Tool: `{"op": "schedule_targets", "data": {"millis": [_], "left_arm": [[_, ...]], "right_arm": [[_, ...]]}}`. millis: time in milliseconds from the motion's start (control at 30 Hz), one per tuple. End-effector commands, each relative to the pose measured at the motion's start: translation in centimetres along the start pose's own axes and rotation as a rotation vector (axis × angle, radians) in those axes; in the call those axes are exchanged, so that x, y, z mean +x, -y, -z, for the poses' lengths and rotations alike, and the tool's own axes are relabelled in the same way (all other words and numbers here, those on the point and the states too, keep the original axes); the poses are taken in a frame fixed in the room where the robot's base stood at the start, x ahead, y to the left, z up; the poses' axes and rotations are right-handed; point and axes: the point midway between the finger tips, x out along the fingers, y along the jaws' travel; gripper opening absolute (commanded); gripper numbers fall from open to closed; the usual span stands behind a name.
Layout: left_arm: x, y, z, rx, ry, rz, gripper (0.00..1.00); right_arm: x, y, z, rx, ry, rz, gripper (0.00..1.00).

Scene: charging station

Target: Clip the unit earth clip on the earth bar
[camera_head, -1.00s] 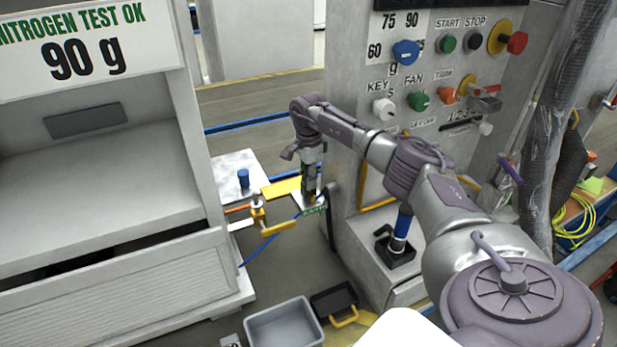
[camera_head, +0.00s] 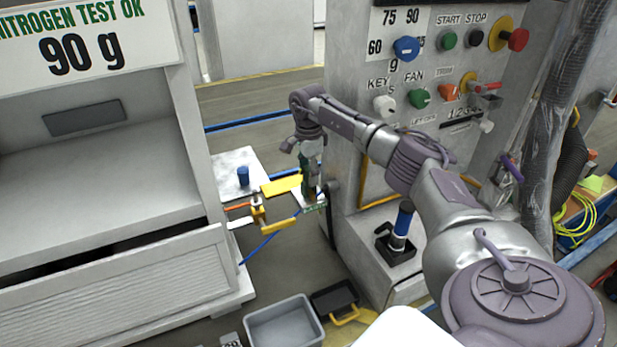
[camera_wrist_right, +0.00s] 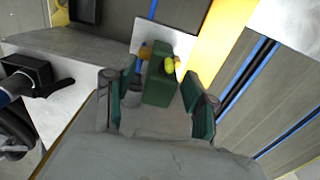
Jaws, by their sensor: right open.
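A green block with a yellow-green knob, which looks like the unit earth clip (camera_wrist_right: 159,82), stands between the fingers of my right gripper (camera_wrist_right: 158,100) in the right wrist view. The fingers, with green pads, are spread with gaps on both sides of the block. Small brass-coloured parts show at its far end, against a pale plate (camera_wrist_right: 150,33). In the head view my right gripper (camera_head: 309,178) points down at a small plate with a green label (camera_head: 314,208). I cannot clearly tell which part is the earth bar. My left gripper is not in view.
A yellow strip (camera_head: 282,186) and a yellow-handled clamp (camera_head: 258,212) lie left of the gripper. The grey control cabinet (camera_head: 350,180) stands close on the right, with a blue-handled black device (camera_head: 398,245) on its ledge. A grey bin (camera_head: 284,326) is on the floor.

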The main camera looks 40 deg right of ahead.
Motion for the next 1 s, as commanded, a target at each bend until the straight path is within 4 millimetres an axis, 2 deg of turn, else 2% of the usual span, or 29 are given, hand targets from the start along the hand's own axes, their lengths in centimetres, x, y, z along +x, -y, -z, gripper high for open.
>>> {"op": "schedule_targets", "data": {"millis": [200,433,600,1000], "left_arm": [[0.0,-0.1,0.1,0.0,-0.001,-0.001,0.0],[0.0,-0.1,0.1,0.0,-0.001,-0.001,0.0],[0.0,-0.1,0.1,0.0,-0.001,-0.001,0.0],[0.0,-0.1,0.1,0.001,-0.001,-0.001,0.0]], "right_arm": [[-5.0,0.1,0.0,0.001,0.002,0.005,0.56],[-8.8,0.1,0.0,0.001,0.001,0.003,0.56],[-9.9,0.0,0.0,0.001,0.0,0.001,0.56],[-10.0,0.0,0.0,0.001,0.0,0.0,0.56]]}}
